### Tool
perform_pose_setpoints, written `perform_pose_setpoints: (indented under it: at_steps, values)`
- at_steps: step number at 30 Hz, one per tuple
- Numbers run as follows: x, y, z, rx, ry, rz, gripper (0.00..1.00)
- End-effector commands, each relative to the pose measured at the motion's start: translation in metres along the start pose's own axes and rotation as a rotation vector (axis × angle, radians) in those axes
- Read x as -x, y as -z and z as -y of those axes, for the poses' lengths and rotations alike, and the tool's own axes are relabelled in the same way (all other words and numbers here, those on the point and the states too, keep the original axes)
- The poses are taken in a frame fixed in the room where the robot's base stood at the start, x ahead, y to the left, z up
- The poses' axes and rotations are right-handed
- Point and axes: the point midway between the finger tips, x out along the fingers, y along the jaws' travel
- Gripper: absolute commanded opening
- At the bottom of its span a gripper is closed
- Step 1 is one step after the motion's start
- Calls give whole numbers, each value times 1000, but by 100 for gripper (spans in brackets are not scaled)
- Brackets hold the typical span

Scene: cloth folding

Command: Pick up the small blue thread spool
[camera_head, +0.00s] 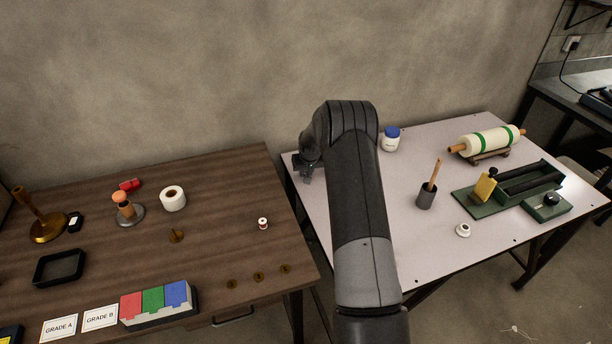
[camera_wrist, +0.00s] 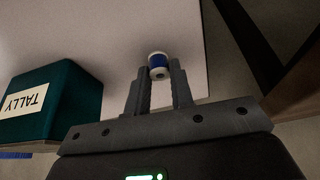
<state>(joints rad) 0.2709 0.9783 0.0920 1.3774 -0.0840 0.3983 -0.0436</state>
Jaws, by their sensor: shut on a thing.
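The small blue thread spool (camera_wrist: 157,60), with white ends and a blue band, is between the fingertips of my gripper (camera_wrist: 160,70) in the wrist view. The fingers are shut on it from both sides. In the head view, my gripper (camera_head: 306,172) is at the far left corner of the light table, pointing down. The spool cannot be made out in that view.
A teal box marked TALLY (camera_wrist: 60,103) stands close to my gripper in the wrist view. The light table (camera_head: 425,155) also bears a blue-lidded jar (camera_head: 391,143) and a dark cup (camera_head: 426,199). A red spool (camera_head: 263,224) stands on the brown table (camera_head: 215,205).

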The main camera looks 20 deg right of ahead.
Motion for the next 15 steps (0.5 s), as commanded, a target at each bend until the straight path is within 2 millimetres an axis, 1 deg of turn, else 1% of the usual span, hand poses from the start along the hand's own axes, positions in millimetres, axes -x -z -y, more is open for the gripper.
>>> perform_pose_setpoints:
  at_steps: [1, 6, 15]
  values:
    - [0, 0, 0, 0, 0, 0, 13]
    - [0, 0, 0, 0, 0, 0, 0]
    - [2, 1, 0, 0, 0, -1, 0]
